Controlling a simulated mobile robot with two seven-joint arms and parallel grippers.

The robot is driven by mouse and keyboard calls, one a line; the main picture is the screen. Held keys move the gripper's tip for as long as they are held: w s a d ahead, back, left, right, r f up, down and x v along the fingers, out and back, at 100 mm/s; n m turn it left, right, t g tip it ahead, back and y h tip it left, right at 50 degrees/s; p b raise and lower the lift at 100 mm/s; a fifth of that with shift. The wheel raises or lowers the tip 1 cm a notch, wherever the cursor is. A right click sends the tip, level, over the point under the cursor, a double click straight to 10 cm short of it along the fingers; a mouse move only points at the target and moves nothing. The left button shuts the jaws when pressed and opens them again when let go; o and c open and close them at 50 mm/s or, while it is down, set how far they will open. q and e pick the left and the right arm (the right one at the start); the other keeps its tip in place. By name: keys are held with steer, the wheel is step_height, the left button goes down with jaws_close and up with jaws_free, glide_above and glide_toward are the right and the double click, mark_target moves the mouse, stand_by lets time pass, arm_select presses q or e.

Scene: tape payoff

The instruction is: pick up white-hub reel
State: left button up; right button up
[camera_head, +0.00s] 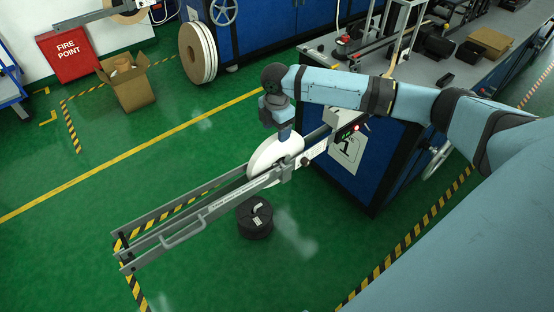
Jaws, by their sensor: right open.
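A white disc-shaped reel (265,163) stands upright in the grey metal payoff frame (205,208), partly hidden by its rail. I cannot make out its hub. My left gripper is out of view.
A blue cabinet (350,165) joins the frame's right end. Large white reels (206,55) stand at the back, near a cardboard box (131,91) and a red fire-point box (68,57). A cluttered grey workbench (435,67) is at upper right. The floor at left is open.

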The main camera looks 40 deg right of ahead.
mark_target(271, 151)
steer(key=shift+d+f, duration=0.1)
steer(key=shift+f, duration=2.7)
steer(key=shift+c, duration=0.4)
steer(key=shift+r, duration=0.1)
jaws_close()
